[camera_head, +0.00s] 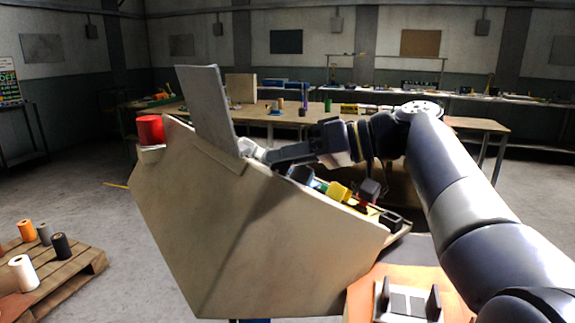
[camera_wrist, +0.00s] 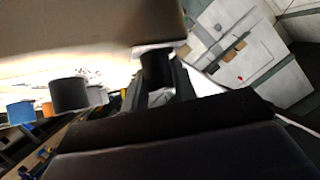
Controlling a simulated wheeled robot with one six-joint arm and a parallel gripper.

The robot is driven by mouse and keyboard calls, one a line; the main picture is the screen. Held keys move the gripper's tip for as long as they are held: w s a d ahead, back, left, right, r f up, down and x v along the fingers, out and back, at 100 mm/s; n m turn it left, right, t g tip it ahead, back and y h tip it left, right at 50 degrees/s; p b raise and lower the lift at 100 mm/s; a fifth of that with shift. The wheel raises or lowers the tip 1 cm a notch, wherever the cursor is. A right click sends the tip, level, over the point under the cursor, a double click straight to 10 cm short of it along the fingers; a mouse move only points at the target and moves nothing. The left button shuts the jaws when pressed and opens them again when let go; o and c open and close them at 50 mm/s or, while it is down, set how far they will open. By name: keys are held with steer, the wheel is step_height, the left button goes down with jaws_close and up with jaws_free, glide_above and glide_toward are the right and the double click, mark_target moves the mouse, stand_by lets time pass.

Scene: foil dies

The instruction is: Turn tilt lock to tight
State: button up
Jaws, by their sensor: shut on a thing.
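My gripper (camera_head: 255,152) reaches from the right to the upper edge of a large beige machine panel (camera_head: 215,215), beside a grey upright plate (camera_head: 207,112). In the wrist view my gripper (camera_wrist: 160,88) is closed around a short dark cylindrical knob (camera_wrist: 157,66), which appears to be the tilt lock. The knob lies under a pale overhanging surface (camera_wrist: 90,25). In the head view I cannot make out the knob; the gripper tip and panel edge cover that spot. No tight or loose marking is readable.
Blue, green, yellow and black parts (camera_head: 338,191) sit along the panel's right edge, below my arm. A red cylinder (camera_head: 150,130) stands at its left. A pallet with spools (camera_head: 75,275) is on the floor at left. A workbench (camera_head: 290,115) stands behind.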

steer(key=shift+n+g+y, duration=0.3)
steer(key=shift+n+g, duration=0.2)
steer(key=o, duration=1)
steer(key=v, duration=1)
steer(key=shift+s+d+r+p, duration=0.1)
steer(key=shift+d+p, duration=0.2)
steer(key=shift+d, duration=0.05)
